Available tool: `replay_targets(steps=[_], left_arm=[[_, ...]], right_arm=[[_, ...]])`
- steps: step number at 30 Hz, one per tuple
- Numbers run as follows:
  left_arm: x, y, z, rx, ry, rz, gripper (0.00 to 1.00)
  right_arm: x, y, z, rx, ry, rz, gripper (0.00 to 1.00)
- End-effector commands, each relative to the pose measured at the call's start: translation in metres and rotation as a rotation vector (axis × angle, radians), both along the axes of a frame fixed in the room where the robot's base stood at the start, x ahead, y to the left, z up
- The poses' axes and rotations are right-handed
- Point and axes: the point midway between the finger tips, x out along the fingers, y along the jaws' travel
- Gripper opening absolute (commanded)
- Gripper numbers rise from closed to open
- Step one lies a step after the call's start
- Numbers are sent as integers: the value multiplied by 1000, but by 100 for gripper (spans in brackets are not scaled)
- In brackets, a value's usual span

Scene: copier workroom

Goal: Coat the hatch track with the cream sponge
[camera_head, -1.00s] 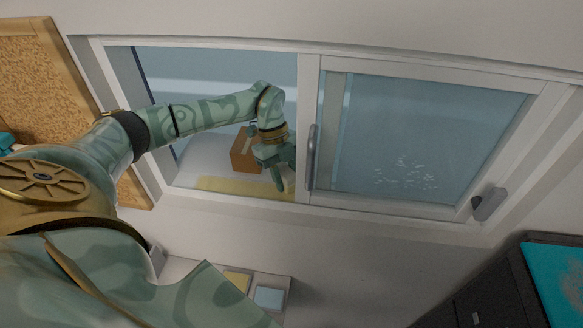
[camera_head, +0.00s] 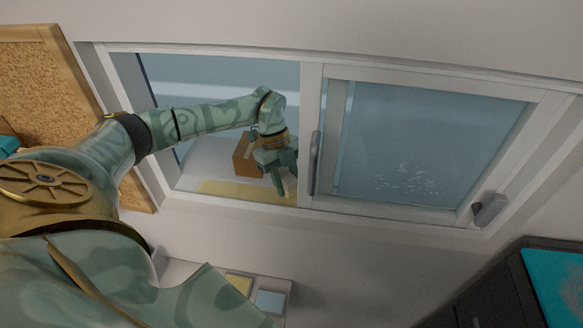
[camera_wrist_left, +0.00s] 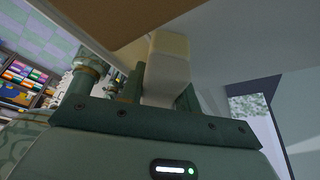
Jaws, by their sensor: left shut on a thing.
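The white hatch frame spans the wall, with its left half open and a sliding pane (camera_head: 425,145) on the right. Its track seems to run along the lower frame (camera_head: 235,204); the groove is too small to make out. My left arm reaches through the opening. My left gripper (camera_head: 283,182) points down near the pane's left edge, above the sill. In the left wrist view, a pale cream block, which looks like the cream sponge (camera_wrist_left: 167,68), is held upright between the fingers. The head view does not show the sponge clearly. I cannot tell whether it touches the track. My right gripper is not in view.
A brown wooden box (camera_head: 243,156) stands beyond the opening, close to the gripper. A yellow strip (camera_head: 228,188) lies along the inner sill. The pane's handle (camera_head: 315,163) is just right of the gripper. A yellow pad (camera_head: 238,283) and blue pad (camera_head: 270,301) sit on a ledge below.

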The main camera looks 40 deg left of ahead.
Motion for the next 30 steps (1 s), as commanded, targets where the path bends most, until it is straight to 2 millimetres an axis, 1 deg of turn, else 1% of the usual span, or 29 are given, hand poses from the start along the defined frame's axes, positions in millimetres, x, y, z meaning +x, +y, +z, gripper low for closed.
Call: replay_targets(steps=[4,9,11,17,23,30], left_arm=[[1,-2,0,-1,0,-1,14],[8,-16,0,-2,1,-1,14],[9,-17,0,-1,1,-1,14],[8,-15,0,0,1,1,14],[0,0,0,0,2,1,14],[1,-2,0,-1,0,0,14]], right_arm=[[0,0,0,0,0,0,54],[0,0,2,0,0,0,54],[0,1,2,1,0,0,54],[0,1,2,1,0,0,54],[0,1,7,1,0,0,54],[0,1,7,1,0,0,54]])
